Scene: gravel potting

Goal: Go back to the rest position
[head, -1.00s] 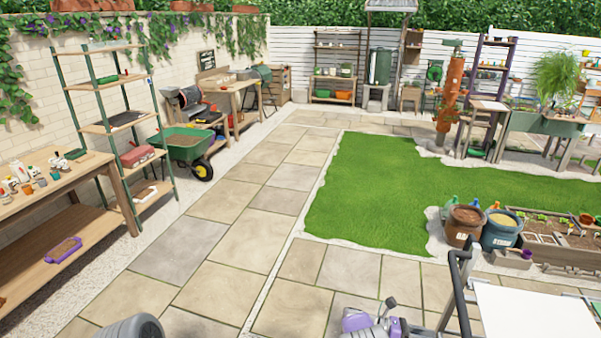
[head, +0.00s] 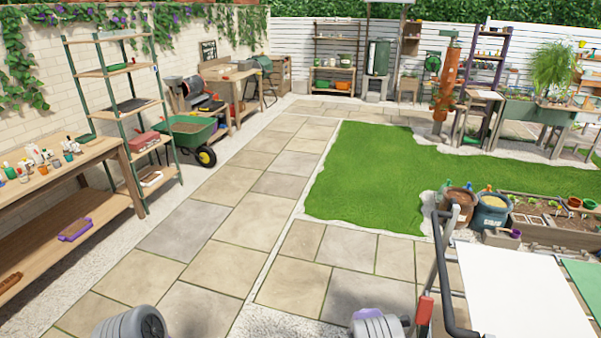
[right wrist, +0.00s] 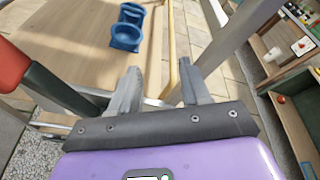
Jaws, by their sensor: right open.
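My right gripper (right wrist: 160,66) shows in the right wrist view, its two grey fingers spread apart with nothing between them. Its purple body fills the bottom of that view. In the head view only rounded grey parts of my two arms show at the bottom edge, one left and one right of centre. My left gripper is not visible. A blue object (right wrist: 126,32) lies beyond the right fingers, on or above a tan surface (right wrist: 75,45); I cannot tell its contact.
A cart with a white top (head: 520,290) and dark handle rail (head: 440,265) stands close at the right. A wooden workbench (head: 70,185) and green shelf rack are left. A wheelbarrow (head: 190,132) stands farther back. The paving (head: 215,265) ahead is clear, with lawn (head: 370,180) to its right.

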